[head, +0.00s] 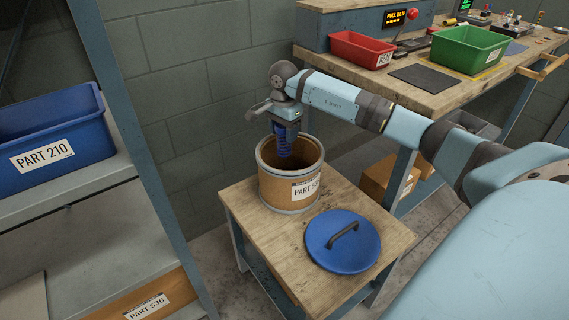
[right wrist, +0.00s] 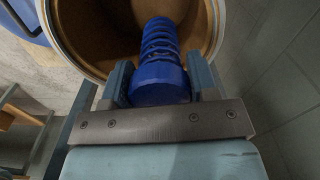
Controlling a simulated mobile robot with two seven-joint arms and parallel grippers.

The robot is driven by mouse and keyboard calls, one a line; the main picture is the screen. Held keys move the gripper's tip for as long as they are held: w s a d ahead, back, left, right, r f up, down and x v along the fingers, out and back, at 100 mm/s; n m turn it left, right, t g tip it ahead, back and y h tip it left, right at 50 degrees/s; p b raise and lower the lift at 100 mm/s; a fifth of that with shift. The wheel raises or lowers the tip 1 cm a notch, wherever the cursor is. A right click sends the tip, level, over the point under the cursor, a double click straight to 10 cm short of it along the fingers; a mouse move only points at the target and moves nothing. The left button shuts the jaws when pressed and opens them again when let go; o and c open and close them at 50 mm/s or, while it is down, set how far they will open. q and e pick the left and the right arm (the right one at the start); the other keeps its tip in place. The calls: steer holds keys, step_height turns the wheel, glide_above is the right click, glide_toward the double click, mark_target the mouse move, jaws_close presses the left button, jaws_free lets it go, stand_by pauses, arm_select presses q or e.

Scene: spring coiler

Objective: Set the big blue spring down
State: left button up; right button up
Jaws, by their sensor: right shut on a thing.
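The big blue spring (head: 284,146) hangs from my right gripper (head: 286,127) at the mouth of a round brown drum (head: 275,189). In the right wrist view the gripper (right wrist: 160,84) is shut on the thick blue end of the spring (right wrist: 159,47). The coils point into the open drum (right wrist: 219,25), whose inside looks bare where it shows. The spring's lower end is partly hidden by the drum's near rim in the head view. I cannot tell whether it touches the drum's bottom. My left gripper is in neither view.
The drum stands on a small wooden table (head: 240,205), beside a blue lid with a black handle (head: 343,241). A shelf with a blue bin (head: 50,148) is at left. A workbench (head: 440,100) with red (head: 361,50) and green (head: 468,49) bins is behind.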

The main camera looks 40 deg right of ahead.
mark_target(284, 151)
step_height(284, 151, down, 8)
steer(key=shift+r+b, duration=0.2)
steer(key=shift+b, duration=0.85)
step_height(284, 151, down, 4)
steer(key=shift+f+b, duration=0.25)
steer(key=shift+b, duration=0.6)
steer(key=shift+f, duration=0.15)
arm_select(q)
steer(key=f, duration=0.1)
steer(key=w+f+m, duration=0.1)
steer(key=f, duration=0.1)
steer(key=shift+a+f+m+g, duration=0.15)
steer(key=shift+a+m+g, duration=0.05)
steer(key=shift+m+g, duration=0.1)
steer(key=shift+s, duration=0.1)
arm_select(e)
steer(key=shift+f, duration=0.1)
steer(key=o, duration=0.8)
